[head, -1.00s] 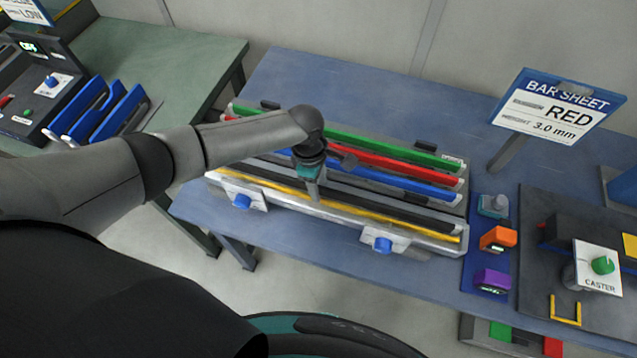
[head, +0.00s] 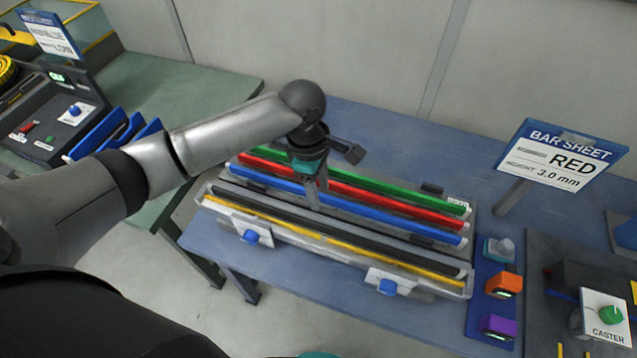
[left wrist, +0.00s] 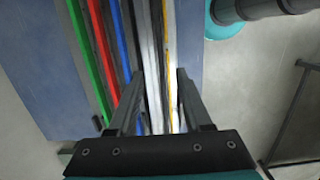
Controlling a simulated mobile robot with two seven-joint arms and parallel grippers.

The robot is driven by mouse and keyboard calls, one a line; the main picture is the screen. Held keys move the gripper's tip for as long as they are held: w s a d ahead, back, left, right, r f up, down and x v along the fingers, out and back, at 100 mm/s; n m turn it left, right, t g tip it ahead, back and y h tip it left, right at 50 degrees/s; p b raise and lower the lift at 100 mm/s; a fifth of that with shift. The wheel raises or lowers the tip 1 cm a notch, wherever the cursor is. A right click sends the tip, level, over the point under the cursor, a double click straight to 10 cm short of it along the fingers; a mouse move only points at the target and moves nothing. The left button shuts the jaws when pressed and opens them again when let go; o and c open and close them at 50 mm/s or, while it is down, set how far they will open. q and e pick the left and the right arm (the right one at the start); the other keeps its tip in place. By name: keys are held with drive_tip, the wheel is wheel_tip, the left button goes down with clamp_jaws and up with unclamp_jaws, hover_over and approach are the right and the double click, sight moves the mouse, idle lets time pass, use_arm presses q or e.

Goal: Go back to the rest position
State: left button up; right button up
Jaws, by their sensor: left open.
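My left gripper (head: 313,190) hangs over the chassis tray (head: 400,258) on the blue table in the head view, fingers pointing down. In the left wrist view its two fingers (left wrist: 155,105) are spread apart with nothing held between them. Below them run the long bars in the tray: green (head: 350,180), red (head: 400,205), blue (head: 390,218), dark grey (head: 360,233) and yellow (head: 330,242). The wrist view shows the fingers above the grey and yellow side of the tray. My right gripper is not in view.
A sign reading RED 3.0 mm (head: 560,155) stands at the right of the blue table. Orange (head: 503,284) and purple (head: 497,327) devices sit by the tray's right end. A green table (head: 180,85) with blue racks is at the left. Wall behind.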

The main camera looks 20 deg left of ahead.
use_arm(q)
drive_tip(key=shift+r, duration=0.35)
idle(0.3)
